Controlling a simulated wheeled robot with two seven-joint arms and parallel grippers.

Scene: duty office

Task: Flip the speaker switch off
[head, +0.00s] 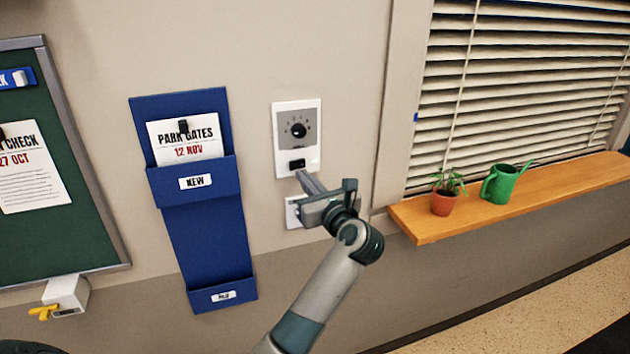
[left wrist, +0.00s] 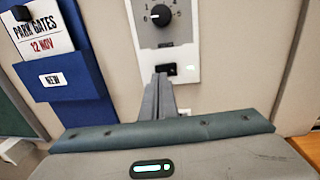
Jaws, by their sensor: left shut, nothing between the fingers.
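The speaker panel (head: 283,131) is a white wall plate with a grey dial area and a black round knob (head: 298,130). Below the knob is a small black switch (head: 297,164); it also shows in the left wrist view (left wrist: 171,70). I cannot tell which way the switch is set. My left gripper (head: 303,175) is shut and empty, its fingertips just below the switch. In the left wrist view its closed fingers (left wrist: 160,80) point at the switch's lower left; whether they touch is unclear. My right gripper is not in view.
A second white plate (head: 292,214) is partly hidden behind my left gripper. A blue wall holder (head: 205,240) with papers hangs left. A wooden sill (head: 530,195) juts out right, with a potted plant (head: 443,203) and a green watering can (head: 500,186).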

